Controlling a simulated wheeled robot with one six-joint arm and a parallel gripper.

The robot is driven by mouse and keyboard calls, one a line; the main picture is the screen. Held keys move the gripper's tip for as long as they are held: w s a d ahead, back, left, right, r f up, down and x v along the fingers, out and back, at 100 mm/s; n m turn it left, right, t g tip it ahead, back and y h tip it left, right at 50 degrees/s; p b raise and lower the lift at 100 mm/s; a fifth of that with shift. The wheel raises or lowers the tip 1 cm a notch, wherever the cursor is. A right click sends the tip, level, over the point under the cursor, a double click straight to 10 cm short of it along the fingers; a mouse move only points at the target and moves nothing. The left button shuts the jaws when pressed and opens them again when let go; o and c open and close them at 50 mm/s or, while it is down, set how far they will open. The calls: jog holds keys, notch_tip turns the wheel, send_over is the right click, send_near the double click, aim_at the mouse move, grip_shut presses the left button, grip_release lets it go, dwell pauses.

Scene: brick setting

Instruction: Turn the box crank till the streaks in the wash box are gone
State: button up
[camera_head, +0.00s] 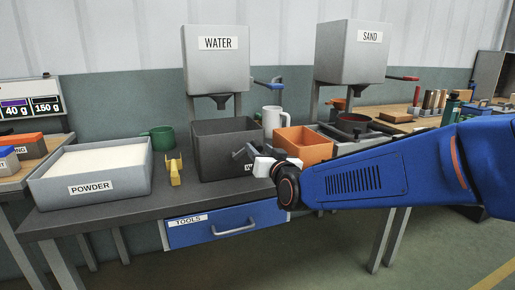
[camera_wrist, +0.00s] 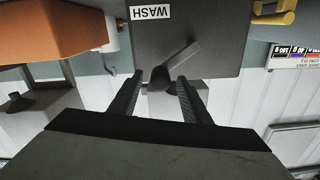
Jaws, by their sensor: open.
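The dark grey wash box (camera_head: 213,165) stands on the bench below the water tank; its inside looks dark and I cannot make out streaks. In the wrist view, which is upside down, the wash box (camera_wrist: 215,45) shows its WASH label and a grey crank (camera_wrist: 178,62) on its side. My gripper (camera_wrist: 158,88) is open, with its two dark fingers pointing at the crank's lower end; I cannot tell whether they touch it. In the head view my gripper (camera_head: 263,165) is in front of the box's right front corner and hides part of the label.
A tray of powder (camera_head: 95,172) and a yellow object (camera_head: 174,170) are left of the box. The water tank (camera_head: 216,60) hangs above. A blue tools drawer (camera_head: 225,224) is below.

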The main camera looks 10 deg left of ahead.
jog(key=shift+x, duration=1.25)
grip_shut()
